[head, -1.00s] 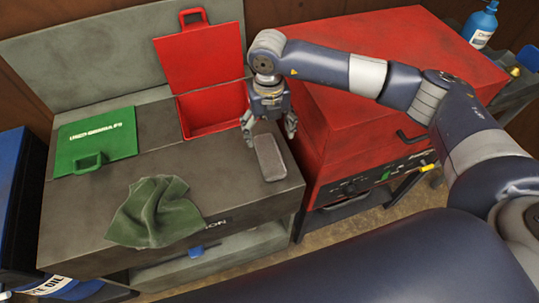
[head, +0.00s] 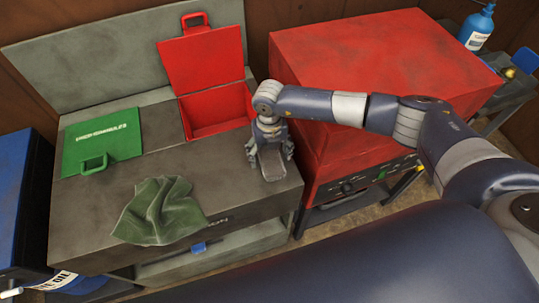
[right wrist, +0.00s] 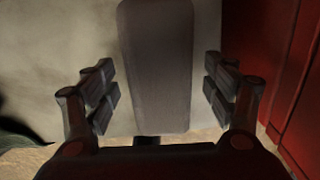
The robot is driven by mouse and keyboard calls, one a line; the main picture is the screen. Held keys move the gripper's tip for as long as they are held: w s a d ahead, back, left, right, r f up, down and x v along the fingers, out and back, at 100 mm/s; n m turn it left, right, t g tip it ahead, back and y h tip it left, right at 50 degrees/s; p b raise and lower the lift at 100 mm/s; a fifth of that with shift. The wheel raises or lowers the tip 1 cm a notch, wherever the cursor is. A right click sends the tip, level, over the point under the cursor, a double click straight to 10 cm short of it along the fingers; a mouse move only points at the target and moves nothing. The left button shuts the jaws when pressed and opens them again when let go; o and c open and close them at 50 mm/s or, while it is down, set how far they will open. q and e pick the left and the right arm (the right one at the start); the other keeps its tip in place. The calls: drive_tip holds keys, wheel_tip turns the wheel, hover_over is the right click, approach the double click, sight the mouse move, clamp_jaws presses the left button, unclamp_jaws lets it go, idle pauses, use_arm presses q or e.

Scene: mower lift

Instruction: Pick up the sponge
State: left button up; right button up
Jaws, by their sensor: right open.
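The sponge (head: 273,166) is a grey, rounded block lying on the dark grey bench top near its right end. In the right wrist view the sponge (right wrist: 158,70) runs lengthwise between the fingers. My right gripper (head: 270,158) is low over the sponge, pointing down, with one finger on each side. In the right wrist view the right gripper (right wrist: 160,92) is open, with a visible gap between each finger and the sponge. The gripper hides the far part of the sponge in the head view. My left gripper is not in view.
A green cloth (head: 160,212) lies at the bench's front edge. An open red box (head: 217,110) is set behind the gripper, and a green lid (head: 102,142) lies at left. A large red cabinet (head: 370,70) stands close on the right. Bare bench top (head: 215,165) lies left of the sponge.

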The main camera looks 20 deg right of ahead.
drive_tip(key=shift+c, duration=0.6)
drive_tip(key=c, duration=1)
drive_tip(key=shift+c, duration=0.3)
